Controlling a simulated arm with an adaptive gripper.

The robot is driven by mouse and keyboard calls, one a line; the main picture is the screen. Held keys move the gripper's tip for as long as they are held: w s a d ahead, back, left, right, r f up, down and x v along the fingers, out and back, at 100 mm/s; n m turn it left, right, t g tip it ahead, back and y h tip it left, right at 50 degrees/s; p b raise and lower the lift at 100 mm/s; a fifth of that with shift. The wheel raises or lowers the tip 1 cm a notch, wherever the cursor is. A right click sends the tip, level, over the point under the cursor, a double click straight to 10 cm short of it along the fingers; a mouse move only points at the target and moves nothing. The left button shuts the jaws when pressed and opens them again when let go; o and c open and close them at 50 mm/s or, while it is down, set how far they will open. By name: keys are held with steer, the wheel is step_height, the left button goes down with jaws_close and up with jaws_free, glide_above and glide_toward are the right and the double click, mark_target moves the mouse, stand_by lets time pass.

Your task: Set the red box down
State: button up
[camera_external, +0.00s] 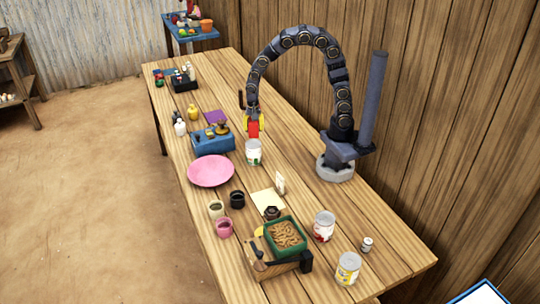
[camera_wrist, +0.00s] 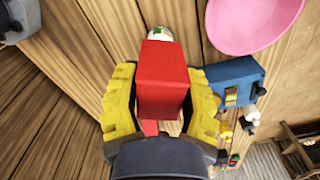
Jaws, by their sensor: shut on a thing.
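The red box (camera_external: 253,128) is in my gripper (camera_external: 253,119), above the wooden table behind a white and green can (camera_external: 254,155). In the wrist view the red box (camera_wrist: 162,80) sits between the two yellow fingers of my gripper (camera_wrist: 163,105), which are shut on it. The box's lower end and how far it is from the tabletop cannot be told exactly. The top of the can (camera_wrist: 160,34) shows just past the box in the wrist view.
A blue box-like stand (camera_external: 212,141) is left of my gripper, with a pink plate (camera_external: 211,171) in front of it. Cups, cans and a scale-like device with a green tray (camera_external: 286,222) crowd the near end. Bare planks (camera_external: 215,85) lie behind my gripper.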

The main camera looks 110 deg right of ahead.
steer(key=s+d+m, duration=0.7)
steer(key=s, duration=0.3)
steer(key=s+d+m, duration=0.6)
steer(key=s, duration=0.4)
steer(key=w+d+f, duration=0.2)
steer(key=d+f, duration=0.2)
steer(key=f, duration=0.1)
steer(key=w+d+f, duration=0.2)
steer(key=d+f, duration=0.2)
steer(key=w+d+f, duration=0.1)
steer(key=d+f, duration=0.3)
steer(key=f, duration=0.1)
steer(key=shift+w+d+f, duration=0.3)
steer(key=shift+w, duration=0.1)
steer(key=shift+w+d+f, duration=0.1)
steer(key=shift+d+f, duration=0.05)
steer(key=shift+f, duration=1.6)
